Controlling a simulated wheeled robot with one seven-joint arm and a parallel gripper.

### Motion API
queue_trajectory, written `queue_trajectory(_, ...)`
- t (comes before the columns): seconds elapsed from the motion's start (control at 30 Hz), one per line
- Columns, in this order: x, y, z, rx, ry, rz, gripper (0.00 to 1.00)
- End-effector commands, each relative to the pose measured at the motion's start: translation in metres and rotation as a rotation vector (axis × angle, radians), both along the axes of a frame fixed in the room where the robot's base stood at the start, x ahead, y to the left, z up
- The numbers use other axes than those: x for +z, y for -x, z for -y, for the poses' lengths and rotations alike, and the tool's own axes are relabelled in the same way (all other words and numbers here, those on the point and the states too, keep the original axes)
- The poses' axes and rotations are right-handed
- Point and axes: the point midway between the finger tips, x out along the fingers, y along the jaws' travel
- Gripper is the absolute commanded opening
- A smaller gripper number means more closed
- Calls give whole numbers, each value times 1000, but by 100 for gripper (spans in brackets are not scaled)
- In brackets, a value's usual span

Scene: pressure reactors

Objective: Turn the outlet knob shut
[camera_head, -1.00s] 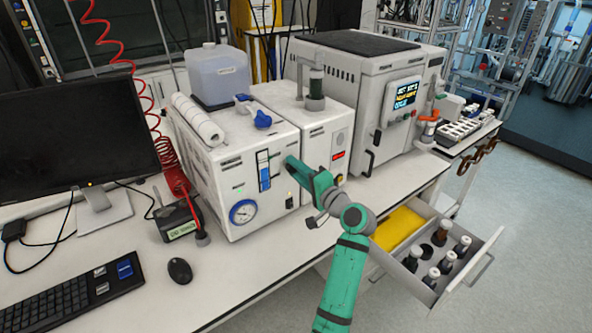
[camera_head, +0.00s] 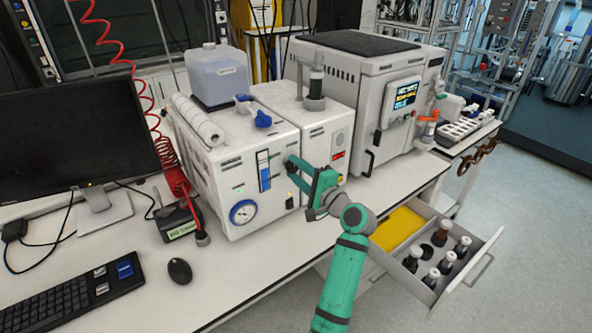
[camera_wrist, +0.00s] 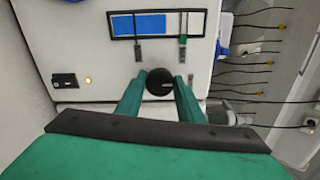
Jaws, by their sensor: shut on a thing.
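The outlet knob (camera_wrist: 160,82) is a round black knob with a pale pointer line, on the white front panel of the pump unit (camera_head: 215,180). In the wrist view the line lies roughly level, toward the right. My green gripper (camera_wrist: 158,88) has its two fingers on either side of the knob and is shut on it.
A pressure gauge (camera_head: 243,212) and a blue-and-white flow indicator (camera_head: 263,171) are on the same panel. An open drawer (camera_head: 452,262) with bottles juts out at the right. A mouse (camera_head: 179,271) and keyboard (camera_head: 75,305) lie on the bench at left.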

Motion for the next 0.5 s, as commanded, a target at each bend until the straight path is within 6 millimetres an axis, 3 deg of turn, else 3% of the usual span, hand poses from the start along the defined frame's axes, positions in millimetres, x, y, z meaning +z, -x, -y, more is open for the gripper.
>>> queue_trajectory(0.17, -1, 0, 2, -3, -1, -2, 12)
queue_trajectory(0.2, -1, 0, 2, -3, -1, -2, 43)
queue_trajectory(0.23, -1, 0, 2, -3, -1, -2, 51)
queue_trajectory(0.5, -1, 0, 1, -1, -1, -1, 53)
